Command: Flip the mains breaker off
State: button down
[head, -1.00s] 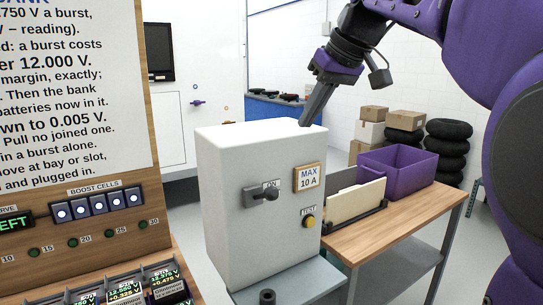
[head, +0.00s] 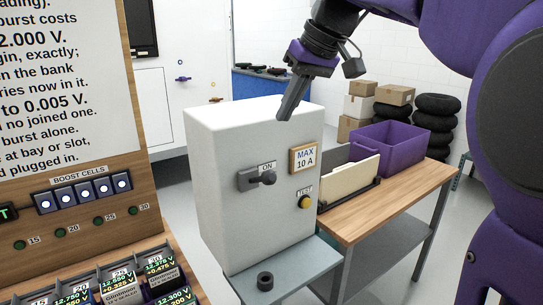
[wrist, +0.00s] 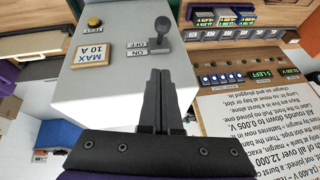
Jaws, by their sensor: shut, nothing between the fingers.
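The mains breaker is a black lever (head: 264,178) on a dark plate on the front of a white box (head: 225,200). An ON label (head: 266,167) sits just above it. In the wrist view the lever (wrist: 162,32) stands out from its plate, with ON and OFF labels beside it. I cannot tell for sure which way it is set. My gripper (head: 283,117) is shut and empty, pointing down near the box's upper front edge, above and right of the lever. In the wrist view the fingertips (wrist: 160,72) point towards the lever, apart from it.
A yellow TEST button (head: 305,202) and a MAX 10 A plate (head: 303,157) are right of the lever. A grey shelf (head: 290,270) with a black knob (head: 265,281) juts out below. A battery panel (head: 90,215) stands left. A wooden bench (head: 405,185) holds a purple bin (head: 390,147).

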send_over(262, 180)
jog(key=w+d, duration=0.2)
jog(key=w, duration=0.1)
notch_tip(262, 180, down, 7)
jog(key=shift+s+d+f, duration=0.1)
jog(key=shift+s+f, duration=0.35)
jog(key=shift+f, duration=0.35)
jog(key=shift+s+d+f, duration=0.1)
jog(key=shift+s+f, duration=0.35)
jog(key=shift+f, duration=0.3)
jog(key=shift+f+b, duration=0.25)
jog(key=shift+b, duration=0.35)
